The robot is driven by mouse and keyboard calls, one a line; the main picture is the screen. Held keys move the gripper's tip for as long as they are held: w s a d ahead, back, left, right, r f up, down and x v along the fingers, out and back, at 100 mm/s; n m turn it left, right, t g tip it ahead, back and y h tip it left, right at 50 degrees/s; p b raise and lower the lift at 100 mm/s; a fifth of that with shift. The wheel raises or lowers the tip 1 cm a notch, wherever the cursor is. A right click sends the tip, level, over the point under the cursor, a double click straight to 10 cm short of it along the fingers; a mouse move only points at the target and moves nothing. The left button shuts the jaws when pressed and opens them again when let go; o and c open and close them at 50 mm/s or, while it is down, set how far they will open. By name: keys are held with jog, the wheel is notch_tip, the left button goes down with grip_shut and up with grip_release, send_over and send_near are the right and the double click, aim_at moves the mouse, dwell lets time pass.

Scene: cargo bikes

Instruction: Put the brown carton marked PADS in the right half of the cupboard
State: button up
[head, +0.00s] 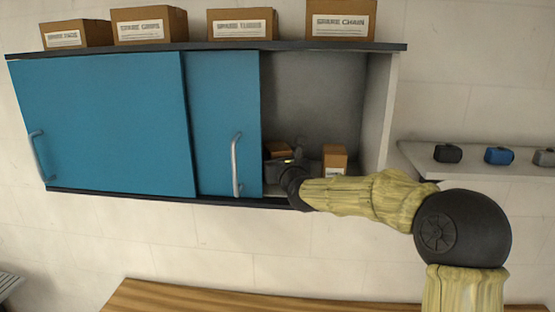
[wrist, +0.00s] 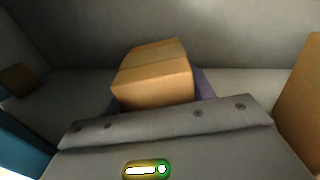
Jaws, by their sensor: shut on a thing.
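A brown carton (head: 278,149) is inside the open right part of the cupboard (head: 378,110), near the edge of the blue door. My gripper (head: 288,160) reaches in from the front and is shut on this carton. In the wrist view the carton (wrist: 155,82) sits between the fingers, slightly turned, with purplish finger pads partly showing beside it. No marking can be read on it. Whether it touches the shelf is hidden by my gripper.
Another brown carton (head: 335,158) with a white label stands right of my gripper. Blue sliding doors (head: 100,125) cover the left and middle. Labelled cartons (head: 341,18) stand on top. A side shelf (head: 480,160) holds small items. A wooden worktop (head: 250,297) lies below.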

jog(key=shift+s+r, duration=0.1)
jog(key=o, duration=1.1)
jog(key=shift+s+d+b, duration=0.15)
jog(key=shift+b, duration=0.15)
jog(key=b+v, duration=0.2)
jog(key=v, duration=0.1)
jog(key=b+v, duration=0.1)
jog(key=v, duration=0.1)
jog(key=b+v, duration=0.2)
jog(key=v, duration=0.1)
jog(key=shift+s+d+f+b, duration=0.15)
jog(key=shift+s+f+b, duration=0.1)
jog(key=shift+s+b, duration=0.1)
jog(key=shift+b+v, duration=0.4)
jog(key=shift+v, duration=1)
